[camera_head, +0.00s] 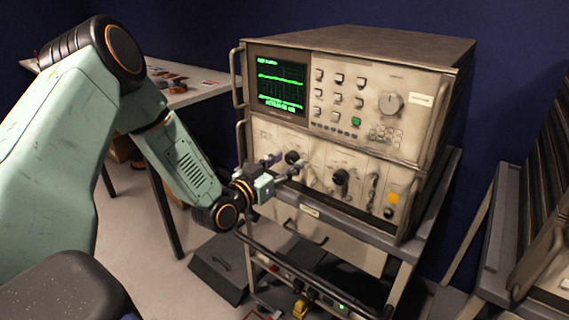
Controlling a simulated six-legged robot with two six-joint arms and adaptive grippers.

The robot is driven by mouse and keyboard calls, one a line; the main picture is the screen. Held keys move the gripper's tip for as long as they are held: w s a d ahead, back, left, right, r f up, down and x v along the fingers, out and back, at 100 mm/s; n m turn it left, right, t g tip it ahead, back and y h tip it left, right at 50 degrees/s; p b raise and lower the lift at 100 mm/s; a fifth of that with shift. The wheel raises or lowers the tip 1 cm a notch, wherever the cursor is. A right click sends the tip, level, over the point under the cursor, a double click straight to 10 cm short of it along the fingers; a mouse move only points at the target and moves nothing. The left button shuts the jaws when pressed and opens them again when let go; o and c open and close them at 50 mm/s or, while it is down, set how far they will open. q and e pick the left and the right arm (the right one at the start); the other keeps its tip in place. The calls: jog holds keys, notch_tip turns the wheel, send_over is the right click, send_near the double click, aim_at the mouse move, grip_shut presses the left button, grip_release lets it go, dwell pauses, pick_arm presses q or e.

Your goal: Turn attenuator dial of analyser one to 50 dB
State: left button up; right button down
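The analyser (325,140) is a beige two-part instrument on a cart, with a lit green-trace screen (282,83) in its upper unit. A dark dial (292,157) sits on the left of its lower panel, and another black dial (340,177) sits further right. My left gripper (287,165) is at the lower panel, its two fingertips apart and close to the left dial. I cannot tell whether they touch it. Dial markings are too small to read, so neither the attenuator label nor its setting can be told. My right gripper is not in view.
A cart shelf edge (330,213) and a dark rail (300,270) lie below the panel. Metal handles stand out at the analyser's sides. A white table (190,92) with small items is behind my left arm. A dark slanted rack (530,225) stands at the right.

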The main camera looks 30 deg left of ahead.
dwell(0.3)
pick_arm(q)
jog(key=s, duration=0.7)
jog(key=shift+s+a, duration=0.25)
jog(key=shift+a, duration=0.05)
dwell(0.7)
jog(key=s+d+f+n+g, duration=0.2)
jog(key=s+d+f+g, duration=0.3)
jog(key=f, duration=0.3)
jog(key=s+d+f+n+g, duration=0.3)
jog(key=s+d+f+g, duration=0.25)
jog(key=f, duration=0.35)
jog(key=s+d+f+m+g, duration=0.1)
jog(key=s+f+g, duration=0.1)
jog(key=s, duration=0.5)
jog(key=s+d+f+m+g, duration=0.1)
jog(key=s+f+g, duration=0.2)
jog(key=s, duration=0.4)
jog(key=s+d+f+m+g+y, duration=0.1)
jog(key=s+f+g, duration=0.1)
jog(key=s+f, duration=0.2)
jog(key=s, duration=0.3)
jog(key=shift+s+d+m, duration=0.25)
jog(key=shift+s+m, duration=0.1)
jog(key=shift+m, duration=0.05)
